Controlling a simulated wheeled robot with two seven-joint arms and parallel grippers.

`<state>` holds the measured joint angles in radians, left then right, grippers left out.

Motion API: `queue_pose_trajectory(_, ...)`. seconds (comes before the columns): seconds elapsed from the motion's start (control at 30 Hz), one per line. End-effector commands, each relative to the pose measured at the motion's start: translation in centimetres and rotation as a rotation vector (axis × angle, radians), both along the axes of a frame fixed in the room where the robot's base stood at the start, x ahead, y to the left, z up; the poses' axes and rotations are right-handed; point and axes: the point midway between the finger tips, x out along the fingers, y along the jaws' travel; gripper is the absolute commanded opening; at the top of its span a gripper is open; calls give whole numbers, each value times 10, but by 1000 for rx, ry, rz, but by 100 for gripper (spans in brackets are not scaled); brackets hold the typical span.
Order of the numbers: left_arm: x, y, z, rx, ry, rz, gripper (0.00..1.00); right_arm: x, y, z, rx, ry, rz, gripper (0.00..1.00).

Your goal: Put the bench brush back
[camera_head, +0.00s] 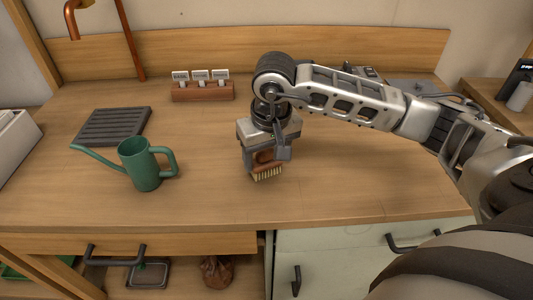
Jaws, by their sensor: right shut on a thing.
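The bench brush (267,173), with a brown wooden body and pale bristles facing down, is in my right gripper (265,158). The gripper points down over the middle of the wooden bench top (340,190) and is shut on the brush. Most of the brush body is hidden by the fingers. I cannot tell whether the bristles touch the bench top. My left gripper is not in view.
A green watering can (146,166) stands left of the brush, with a dark slatted tray (112,126) behind it. A wooden block with white labels (203,91) is at the back. A drawer (150,243) below the bench top appears partly open. The right front of the bench top is clear.

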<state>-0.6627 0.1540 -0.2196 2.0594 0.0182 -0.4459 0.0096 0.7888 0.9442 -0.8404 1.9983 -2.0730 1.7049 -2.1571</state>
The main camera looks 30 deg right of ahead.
Motion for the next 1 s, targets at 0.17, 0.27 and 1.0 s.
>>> queue_pose_trajectory(0.17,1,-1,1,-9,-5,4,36,0,0,-2,0,0,0,85)
queue_pose_trajectory(0.27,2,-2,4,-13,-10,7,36,0,0,-2,0,1,0,85)
queue_pose_trajectory(1.0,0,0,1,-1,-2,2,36,-14,2,98,0,-4,0,85)
